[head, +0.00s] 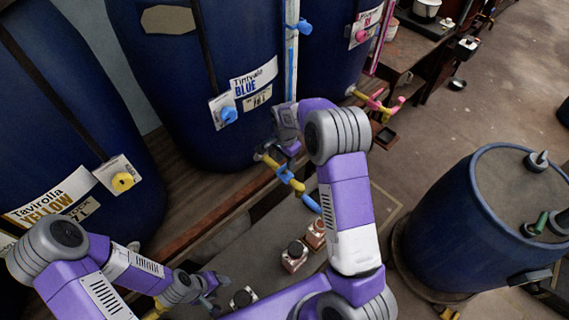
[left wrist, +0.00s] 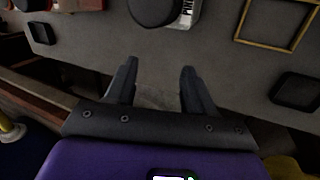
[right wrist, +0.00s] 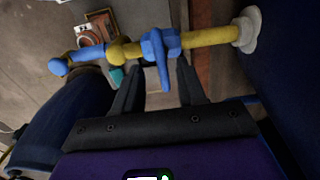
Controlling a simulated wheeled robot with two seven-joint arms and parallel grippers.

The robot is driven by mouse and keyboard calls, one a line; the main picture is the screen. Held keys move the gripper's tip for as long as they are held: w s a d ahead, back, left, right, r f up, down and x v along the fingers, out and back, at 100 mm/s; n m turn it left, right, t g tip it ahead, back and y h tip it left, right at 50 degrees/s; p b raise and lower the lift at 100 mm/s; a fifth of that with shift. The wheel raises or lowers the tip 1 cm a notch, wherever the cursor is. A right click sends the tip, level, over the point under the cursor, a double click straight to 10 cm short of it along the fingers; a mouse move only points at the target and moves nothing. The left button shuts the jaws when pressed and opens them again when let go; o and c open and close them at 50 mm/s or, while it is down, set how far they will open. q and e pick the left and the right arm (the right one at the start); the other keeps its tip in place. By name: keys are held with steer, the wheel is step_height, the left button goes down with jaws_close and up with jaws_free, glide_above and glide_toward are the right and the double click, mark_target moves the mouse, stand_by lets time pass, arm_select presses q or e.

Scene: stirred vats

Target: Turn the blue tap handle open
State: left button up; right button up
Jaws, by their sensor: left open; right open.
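The blue tap sticks out low from the vat labelled Tintvale Blue (head: 190,60). It has a yellow pipe (right wrist: 208,37), a blue handle (right wrist: 165,75) and a blue-tipped spout (right wrist: 62,66). In the head view the handle (head: 284,174) is small beside my right gripper (head: 290,150). In the right wrist view my right gripper (right wrist: 158,66) is open, with the handle's lever pointing down between its fingers; I cannot tell whether they touch it. My left gripper (head: 212,284) is open and empty over a grey surface, as the left wrist view (left wrist: 158,68) shows.
The Tavirolla Yellow vat (head: 100,120) stands left. A pink-handled tap (head: 376,102) is on the vat behind. Small jars (head: 294,256) stand on the grey bench below the tap. A dark blue drum (head: 455,225) stands right. Open floor lies at the upper right.

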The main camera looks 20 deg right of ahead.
mark_target(285, 164)
steer(key=shift+w+f, duration=0.1)
steer(key=shift+f, duration=1.6)
steer(key=shift+c, duration=0.4)
jaws_close()
